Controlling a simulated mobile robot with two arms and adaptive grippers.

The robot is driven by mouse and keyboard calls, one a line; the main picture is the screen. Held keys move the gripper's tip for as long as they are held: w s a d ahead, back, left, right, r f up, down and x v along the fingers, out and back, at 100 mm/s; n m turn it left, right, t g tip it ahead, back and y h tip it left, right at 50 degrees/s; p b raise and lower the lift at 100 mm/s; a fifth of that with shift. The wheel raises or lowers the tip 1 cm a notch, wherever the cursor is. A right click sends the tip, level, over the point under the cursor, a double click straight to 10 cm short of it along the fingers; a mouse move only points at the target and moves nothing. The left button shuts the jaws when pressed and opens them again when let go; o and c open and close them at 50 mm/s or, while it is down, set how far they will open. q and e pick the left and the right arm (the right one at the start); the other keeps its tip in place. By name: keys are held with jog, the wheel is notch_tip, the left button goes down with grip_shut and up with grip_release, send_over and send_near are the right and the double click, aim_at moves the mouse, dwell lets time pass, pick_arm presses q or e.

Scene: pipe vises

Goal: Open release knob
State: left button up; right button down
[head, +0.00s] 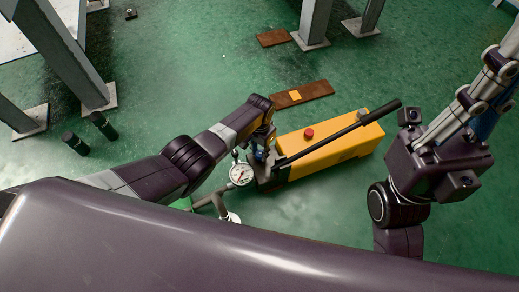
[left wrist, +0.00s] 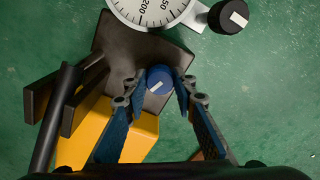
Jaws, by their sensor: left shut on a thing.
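The release knob, a blue round knob (left wrist: 158,80) with a slanted white mark, sits on the dark metal front block of a yellow hand pump (head: 331,145). My left gripper (head: 262,150) reaches down over the pump's front end. In the left wrist view, its blue-padded fingers (left wrist: 160,85) are shut on the knob from both sides. My right gripper (head: 490,85) is raised at the right, away from the pump. Its fingertips run out of the picture, so its opening does not show.
A white-faced pressure gauge (head: 241,174) stands beside the pump's front block. A black knob (left wrist: 229,16) with a white mark sits next to it. The pump's long black lever (head: 340,133) slants above the yellow body.

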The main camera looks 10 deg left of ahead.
aim_at(260, 153)
pick_arm(q)
jog(key=shift+d+n+p, duration=0.1)
jog(key=shift+n+p, duration=0.2)
jog(key=shift+n, duration=1)
jog(key=o, duration=1.2)
jog(key=shift+c, duration=0.2)
notch_tip(260, 153, up, 12)
